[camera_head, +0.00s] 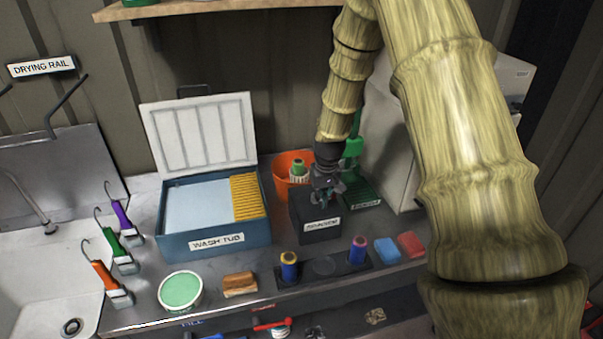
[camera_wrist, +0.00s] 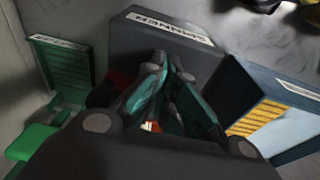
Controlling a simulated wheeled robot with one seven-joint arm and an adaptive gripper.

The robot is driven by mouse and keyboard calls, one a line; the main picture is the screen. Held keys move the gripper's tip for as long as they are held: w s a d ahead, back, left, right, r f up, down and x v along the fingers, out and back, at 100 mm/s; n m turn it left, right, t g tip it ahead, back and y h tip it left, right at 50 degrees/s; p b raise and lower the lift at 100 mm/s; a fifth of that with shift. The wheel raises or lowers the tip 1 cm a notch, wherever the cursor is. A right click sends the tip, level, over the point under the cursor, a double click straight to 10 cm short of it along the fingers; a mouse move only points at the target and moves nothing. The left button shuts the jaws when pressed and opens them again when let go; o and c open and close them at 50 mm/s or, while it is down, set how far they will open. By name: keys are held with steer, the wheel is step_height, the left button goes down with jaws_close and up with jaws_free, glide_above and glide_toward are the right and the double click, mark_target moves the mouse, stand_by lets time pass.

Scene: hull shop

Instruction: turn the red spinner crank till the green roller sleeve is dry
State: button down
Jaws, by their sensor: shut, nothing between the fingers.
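My gripper (camera_head: 326,192) points down over a dark box (camera_head: 316,228) on the counter whose label seems to read "SPINNER". In the wrist view my gripper (camera_wrist: 168,78) has its fingers together, with nothing seen between them, in front of that box (camera_wrist: 190,55). A dark red part (camera_wrist: 118,80), perhaps the crank, shows beside the fingers, mostly hidden; I cannot tell whether they touch it. A green-topped piece with a white ribbed lower part (camera_head: 299,170), perhaps the green roller sleeve, stands by the orange bucket (camera_head: 283,185). Its wetness cannot be told.
The open blue wash tub (camera_head: 215,240) stands left of the box. A green stand (camera_head: 362,194) is close on the right. A rack with two sleeves (camera_head: 325,267), a blue sponge (camera_head: 387,250) and a red sponge (camera_head: 411,245) lie in front. Brushes and a sink are left.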

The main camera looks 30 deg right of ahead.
step_height(320, 180, up, 8)
stand_by(0.9)
steer(key=shift+s, duration=0.1)
